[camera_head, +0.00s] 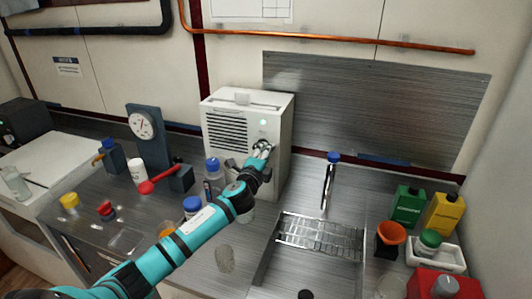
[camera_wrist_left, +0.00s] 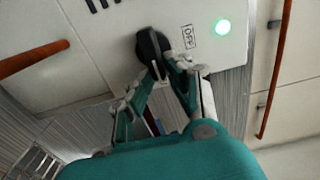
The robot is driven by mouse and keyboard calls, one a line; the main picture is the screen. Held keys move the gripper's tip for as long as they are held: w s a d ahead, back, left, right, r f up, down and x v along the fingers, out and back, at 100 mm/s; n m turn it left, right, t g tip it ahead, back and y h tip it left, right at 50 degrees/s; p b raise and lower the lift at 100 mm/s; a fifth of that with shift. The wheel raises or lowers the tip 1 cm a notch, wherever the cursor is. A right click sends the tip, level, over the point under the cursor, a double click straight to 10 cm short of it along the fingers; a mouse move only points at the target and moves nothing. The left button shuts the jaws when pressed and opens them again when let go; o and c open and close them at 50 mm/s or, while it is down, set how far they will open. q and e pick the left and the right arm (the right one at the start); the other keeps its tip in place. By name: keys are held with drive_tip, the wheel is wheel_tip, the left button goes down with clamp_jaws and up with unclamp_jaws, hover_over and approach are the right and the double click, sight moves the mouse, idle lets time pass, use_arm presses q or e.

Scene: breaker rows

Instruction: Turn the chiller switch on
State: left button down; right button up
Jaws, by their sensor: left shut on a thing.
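The chiller is a white box (camera_head: 235,105) with dark vent slots, standing against the back wall on the steel counter. Its switch, a black knob (camera_wrist_left: 152,45), shows in the left wrist view on the white front face. An "OFF" label (camera_wrist_left: 188,37) is beside the knob, and a lit green lamp (camera_wrist_left: 223,27) is further right. My left gripper (camera_head: 263,147) is at the chiller's front face, with its fingers shut on the knob in the left wrist view (camera_wrist_left: 168,68). In the head view the fingers hide the knob. My right gripper is not in view.
Blue-capped bottles (camera_head: 213,175) stand close by my left arm. A dial gauge (camera_head: 143,125) on a dark stand is left of the chiller. A sink (camera_head: 318,235) is at the right, with green (camera_head: 408,205) and yellow (camera_head: 444,212) bottles beyond it.

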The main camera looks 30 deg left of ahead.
use_arm(q)
drive_tip(key=shift+f, duration=0.2)
drive_tip(key=c, duration=1.3)
unclamp_jaws()
drive_tip(key=shift+d+r, duration=0.1)
drive_tip(key=v, duration=1.2)
